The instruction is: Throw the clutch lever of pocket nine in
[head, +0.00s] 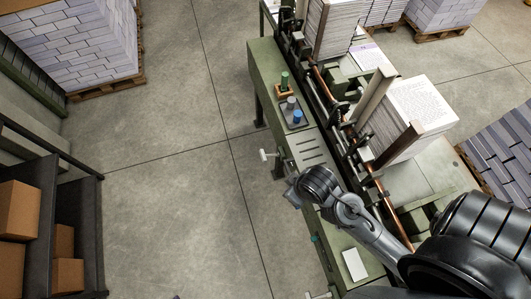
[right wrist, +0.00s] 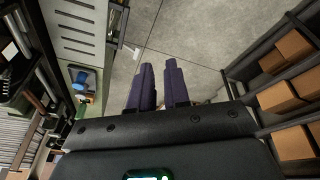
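A pale T-shaped lever (head: 265,154) sticks out from the front side of the long green gathering machine (head: 262,65). A second pale lever (head: 318,295) shows at the bottom edge of the head view. I cannot read which pocket either belongs to. A small pale handle (right wrist: 133,50) shows beyond my fingers in the right wrist view. My right gripper (right wrist: 158,75) has two dark purple fingers with a narrow empty gap between them. In the head view the right arm reaches over the machine's front edge, below and right of the first lever. My left gripper is not in view.
Paper stacks (head: 412,112) stand in the machine's pockets behind a copper-coloured rod. Small coloured knobs (head: 297,116) stand on the machine top. A white pad (head: 355,264) lies near the bottom. Shelves with cardboard boxes (head: 20,222) stand left. The floor between is clear.

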